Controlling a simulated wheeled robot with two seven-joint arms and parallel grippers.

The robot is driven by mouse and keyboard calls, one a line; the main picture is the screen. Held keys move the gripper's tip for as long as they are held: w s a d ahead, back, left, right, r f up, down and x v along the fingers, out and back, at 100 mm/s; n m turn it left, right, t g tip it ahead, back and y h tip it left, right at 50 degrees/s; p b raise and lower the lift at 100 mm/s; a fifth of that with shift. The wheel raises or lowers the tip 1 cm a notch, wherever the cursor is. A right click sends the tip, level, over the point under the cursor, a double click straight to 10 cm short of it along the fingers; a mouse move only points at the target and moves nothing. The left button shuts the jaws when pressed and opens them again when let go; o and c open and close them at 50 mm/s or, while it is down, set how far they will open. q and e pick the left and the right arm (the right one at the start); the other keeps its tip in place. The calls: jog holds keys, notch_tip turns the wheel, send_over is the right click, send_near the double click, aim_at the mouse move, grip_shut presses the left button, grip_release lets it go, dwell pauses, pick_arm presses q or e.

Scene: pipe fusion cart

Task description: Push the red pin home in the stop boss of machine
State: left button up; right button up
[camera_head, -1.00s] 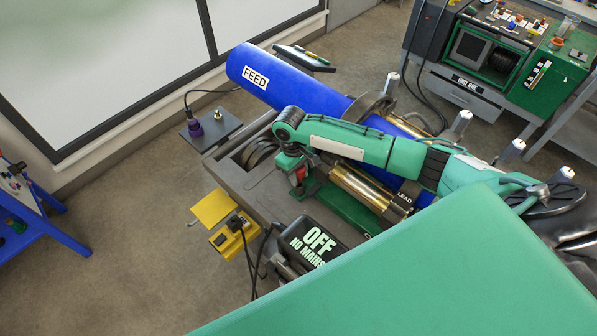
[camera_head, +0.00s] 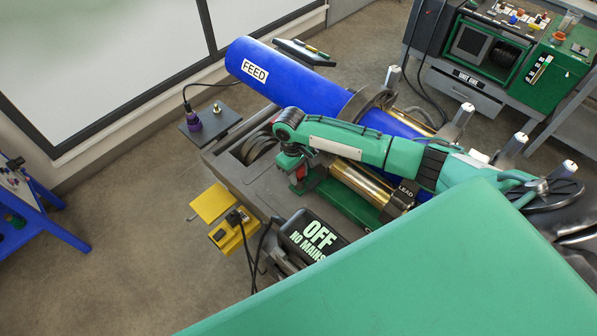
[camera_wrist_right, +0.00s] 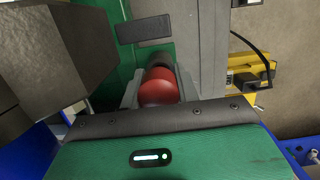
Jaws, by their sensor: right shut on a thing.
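My right gripper (camera_head: 299,175) points down at the left end of the machine (camera_head: 232,172). In the right wrist view the right gripper (camera_wrist_right: 160,86) has its grey fingers on either side of the round red head of the pin (camera_wrist_right: 159,91) and is shut on it. A dark round part shows just beyond the red head; I cannot tell how deep the pin sits. In the head view a little of the red pin (camera_head: 302,171) shows beside the green bracket. The stop boss is mostly hidden by the gripper. My left gripper is out of view.
The blue FEED pipe (camera_head: 300,85) runs behind my right arm, and a brass LEAD cylinder (camera_head: 362,184) lies in front of it.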

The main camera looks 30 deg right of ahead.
jog(key=o, duration=1.2)
jog(key=shift+r+p, duration=0.55)
notch_tip(320, 180, up, 2)
jog(key=shift+w+a+r+p, duration=0.1)
jog(key=shift+w+p, duration=0.05)
jog(key=shift+p, duration=0.85)
notch_tip(320, 180, up, 10)
jog(key=w, duration=0.1)
jog(key=shift+w+a+r, duration=0.2)
jog(key=shift+w+a, duration=0.05)
jog(key=shift+w, duration=0.05)
